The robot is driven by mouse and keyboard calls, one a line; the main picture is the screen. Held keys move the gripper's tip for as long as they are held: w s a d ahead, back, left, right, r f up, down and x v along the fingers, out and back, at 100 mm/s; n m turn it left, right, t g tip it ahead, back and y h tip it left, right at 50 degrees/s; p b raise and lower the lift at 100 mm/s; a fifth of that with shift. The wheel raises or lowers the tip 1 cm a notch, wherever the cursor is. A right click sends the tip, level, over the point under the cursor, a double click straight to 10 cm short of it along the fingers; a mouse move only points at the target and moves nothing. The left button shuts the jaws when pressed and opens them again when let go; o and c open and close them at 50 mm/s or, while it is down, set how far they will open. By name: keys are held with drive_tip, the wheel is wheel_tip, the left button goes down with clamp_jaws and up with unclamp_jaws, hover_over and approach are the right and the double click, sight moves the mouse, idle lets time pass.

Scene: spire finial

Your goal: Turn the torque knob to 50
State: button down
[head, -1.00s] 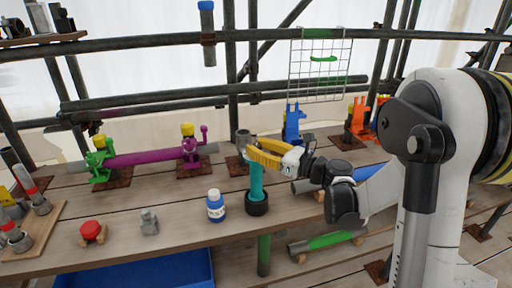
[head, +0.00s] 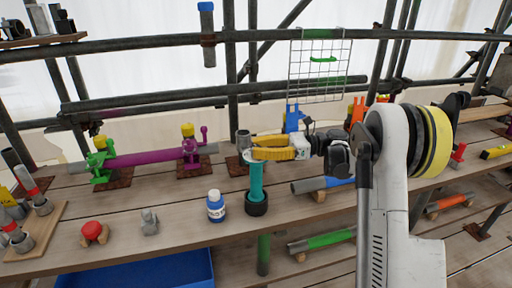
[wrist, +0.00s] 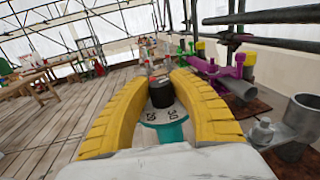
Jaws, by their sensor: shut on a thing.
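The torque knob (wrist: 162,92) is a dark cylinder on top of a pale dial plate (wrist: 166,116) with numbers. A "30" can be read on the plate; the other marks are partly hidden and I cannot read the setting. The dial tops a teal post (head: 257,180) set in a black round base (head: 257,207) on the bench. My gripper (head: 252,148) has yellow fingers and lies level at the post's top. In the wrist view my gripper (wrist: 160,80) is shut on the knob, a finger on each side. In the head view the fingers hide the knob.
A magenta pipe clamp (head: 190,148) and a green one (head: 100,160) hold a pipe further left. A blue clamp (head: 292,118) stands behind my gripper.

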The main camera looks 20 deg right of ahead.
drive_tip(key=shift+n+g, duration=0.3)
drive_tip(key=shift+g, duration=0.2)
drive_tip(key=c, duration=1.1)
unclamp_jaws()
drive_tip(key=s+d, duration=0.1)
drive_tip(key=d, duration=1.1)
drive_tip(key=shift+s, duration=0.25)
